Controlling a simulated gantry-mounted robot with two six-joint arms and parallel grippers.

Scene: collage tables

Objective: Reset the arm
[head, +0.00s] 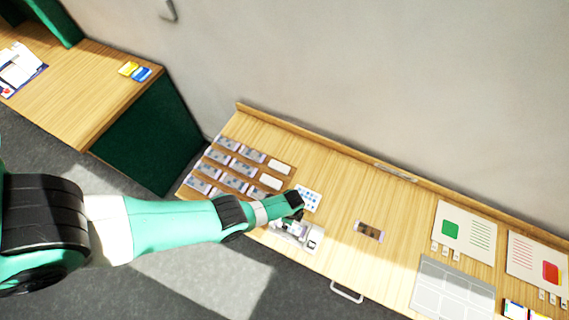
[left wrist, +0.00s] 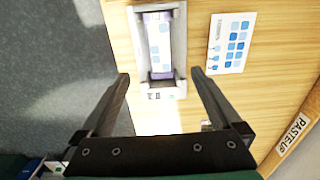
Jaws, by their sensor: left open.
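My left arm reaches in from the left in the head view. Its gripper (head: 291,226) is over the front part of the wooden table (head: 340,183), at a white holder (head: 313,243). In the left wrist view the left gripper (left wrist: 160,74) is open, with nothing between its fingers. Beyond the fingertips is the white holder (left wrist: 181,28), with a pale, blue-marked piece (left wrist: 159,42) lying in it. The fingers look clear of the piece, but the exact height above the holder is hard to tell. My right gripper is not in view.
A card with blue squares (head: 312,197) lies beside the holder. A small brown-framed piece (head: 369,231), a grey tray (head: 452,289) and white sheets (head: 466,231) lie right. A wall (head: 350,80) rises behind.

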